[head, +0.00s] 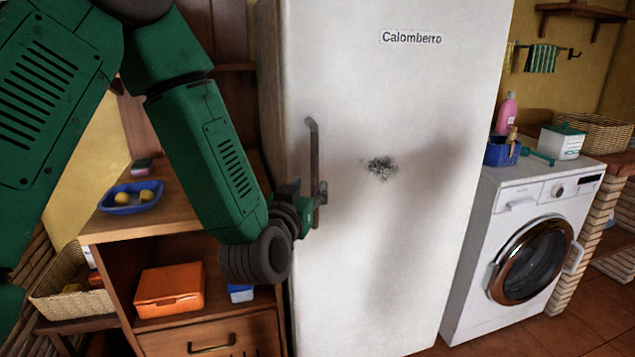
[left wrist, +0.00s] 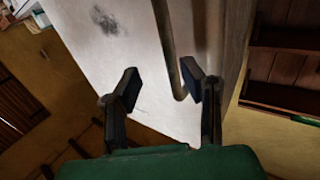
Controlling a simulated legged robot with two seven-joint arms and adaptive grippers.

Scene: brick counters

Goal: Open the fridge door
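The white fridge (head: 400,240) stands in the middle of the head view, with a "Calomberro" label and a dark smudge on its front. Its door looks shut. A vertical grey bar handle (head: 313,150) is on the door's left side and also shows in the left wrist view (left wrist: 167,45). My left gripper (head: 318,192) is at the handle's lower part. In the left wrist view its fingers (left wrist: 158,88) are apart, with the handle's lower end between them, closer to the right finger. I cannot tell whether that finger touches it. My right gripper is not in view.
A wooden cabinet (head: 205,330) with a blue bowl (head: 131,197) and an orange box (head: 169,289) stands left of the fridge. A washing machine (head: 530,240) stands to the right. Tiled floor (head: 575,325) shows in front of it.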

